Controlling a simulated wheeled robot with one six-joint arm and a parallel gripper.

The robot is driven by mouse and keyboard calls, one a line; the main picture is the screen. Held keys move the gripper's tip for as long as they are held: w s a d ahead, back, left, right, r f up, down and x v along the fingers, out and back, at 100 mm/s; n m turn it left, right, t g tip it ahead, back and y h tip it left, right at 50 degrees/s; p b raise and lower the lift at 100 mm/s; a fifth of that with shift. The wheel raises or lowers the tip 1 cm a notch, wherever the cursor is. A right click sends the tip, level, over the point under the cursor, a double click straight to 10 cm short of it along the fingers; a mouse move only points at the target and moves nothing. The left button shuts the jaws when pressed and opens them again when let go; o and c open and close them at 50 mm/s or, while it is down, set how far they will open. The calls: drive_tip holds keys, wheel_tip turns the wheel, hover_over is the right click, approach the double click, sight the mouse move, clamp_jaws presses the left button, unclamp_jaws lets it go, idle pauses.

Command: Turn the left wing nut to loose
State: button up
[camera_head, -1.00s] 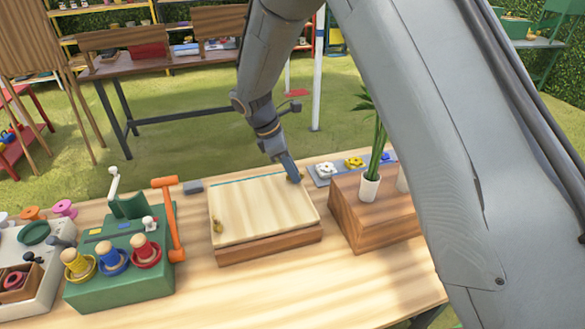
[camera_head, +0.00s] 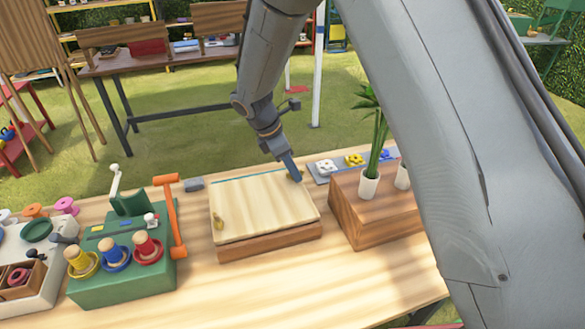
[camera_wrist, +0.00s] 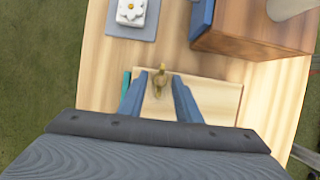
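The flower press (camera_head: 262,207) is a pale wooden board on a thicker wooden base, lying on the table. One brass wing nut (camera_head: 218,222) sits at its near left corner, with nothing touching it. A second brass wing nut (camera_head: 299,178) sits at the far right corner and is partly hidden by my gripper (camera_head: 291,171). In the wrist view my gripper (camera_wrist: 160,80) has its two blue-grey fingers apart, one on each side of a wing nut (camera_wrist: 159,79). A gap shows beside the nut. The press board (camera_wrist: 215,98) extends to the right there.
A wooden block (camera_head: 372,212) with white plant pots stands right of the press. A grey tray (camera_head: 318,174) with coloured pieces lies behind it. A green stand (camera_head: 120,285) with an orange lever (camera_head: 172,215) is on the left. The table front (camera_head: 300,285) is clear.

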sight(283, 181)
drive_tip(key=shift+o, duration=0.2)
drive_tip(key=shift+r, duration=0.1)
drive_tip(key=b+v, duration=0.2)
drive_tip(key=v, duration=0.5)
drive_tip(key=shift+r, duration=0.3)
drive_tip(key=shift+s+a, duration=0.1)
drive_tip(key=shift+a, duration=0.1)
